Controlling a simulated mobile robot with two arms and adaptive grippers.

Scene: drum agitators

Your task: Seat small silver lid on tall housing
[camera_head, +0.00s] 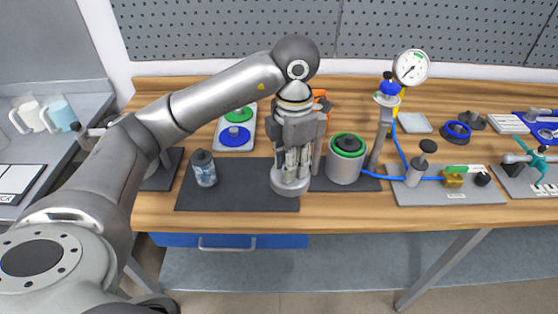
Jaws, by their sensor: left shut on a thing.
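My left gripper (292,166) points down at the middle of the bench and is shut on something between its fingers. I cannot make out the held piece clearly. A round grey metal body (290,187) shows right below and around the fingertips, standing on a dark mat. The gripper hides its top, so I cannot tell whether this is the tall housing or whether a small silver lid touches it. My right gripper is not in view.
A grey drum (343,171) with a green ring and black knob stands close on the right. A patterned canister (205,174) stands left on the dark mat (237,199). Behind is a tray (222,146) with green and blue lids. A gauge stand (383,130) rises further right.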

